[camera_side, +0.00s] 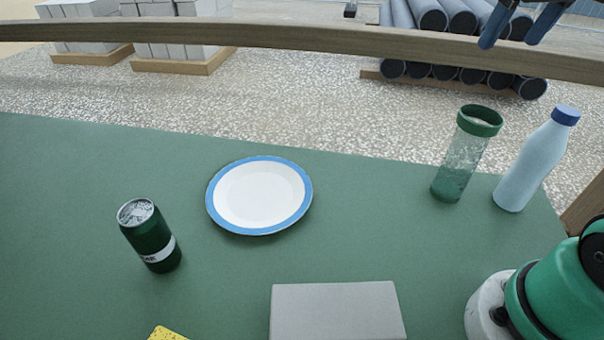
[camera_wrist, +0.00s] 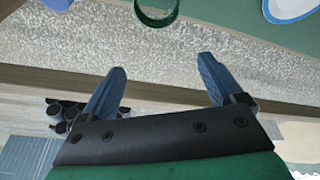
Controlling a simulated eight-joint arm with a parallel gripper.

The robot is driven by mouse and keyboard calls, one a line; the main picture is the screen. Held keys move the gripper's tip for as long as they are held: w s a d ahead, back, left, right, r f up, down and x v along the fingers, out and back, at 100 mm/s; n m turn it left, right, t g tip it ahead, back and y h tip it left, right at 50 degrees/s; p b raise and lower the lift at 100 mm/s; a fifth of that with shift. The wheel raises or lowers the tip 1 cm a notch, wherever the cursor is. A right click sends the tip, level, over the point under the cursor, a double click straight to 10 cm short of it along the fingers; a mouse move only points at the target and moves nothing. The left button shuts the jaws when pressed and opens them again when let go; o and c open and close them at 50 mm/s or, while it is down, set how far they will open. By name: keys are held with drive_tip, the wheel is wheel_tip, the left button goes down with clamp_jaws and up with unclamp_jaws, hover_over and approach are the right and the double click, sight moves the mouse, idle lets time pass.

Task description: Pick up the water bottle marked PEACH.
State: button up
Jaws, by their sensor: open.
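A pale blue water bottle (camera_side: 532,165) with a dark blue cap stands upright at the right end of the green table; no PEACH marking can be read on it. Its cap (camera_wrist: 59,4) shows at the top left edge of the wrist view. My gripper (camera_side: 510,36) is at the top right of the side view, above the bottle and apart from it. Its blue fingers are spread and empty, as the wrist view (camera_wrist: 161,66) also shows.
A clear tumbler with a green rim (camera_side: 460,165) stands close left of the bottle. A blue-rimmed plate (camera_side: 262,195), a dark green can (camera_side: 150,240), a grey box (camera_side: 337,312) and a yellow sponge (camera_side: 166,333) are on the table (camera_side: 60,200). A wooden rail (camera_side: 300,37) crosses behind.

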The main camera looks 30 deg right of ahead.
drive_tip(key=s+d+m+g, duration=0.1)
drive_tip(key=s+d, duration=0.2)
drive_tip(key=s+d+m+g+y, duration=0.1)
drive_tip(key=s+d, duration=0.2)
drive_tip(key=s+d+m+g, duration=0.1)
drive_tip(key=s+d+m, duration=0.1)
drive_tip(key=d, duration=0.1)
drive_tip(key=shift+s+f+y, duration=0.1)
drive_tip(key=shift+s+y, duration=0.3)
hover_over(569, 110)
wheel_tip(569, 110, down, 4)
drive_tip(key=shift+f, duration=3.15)
clamp_jaws()
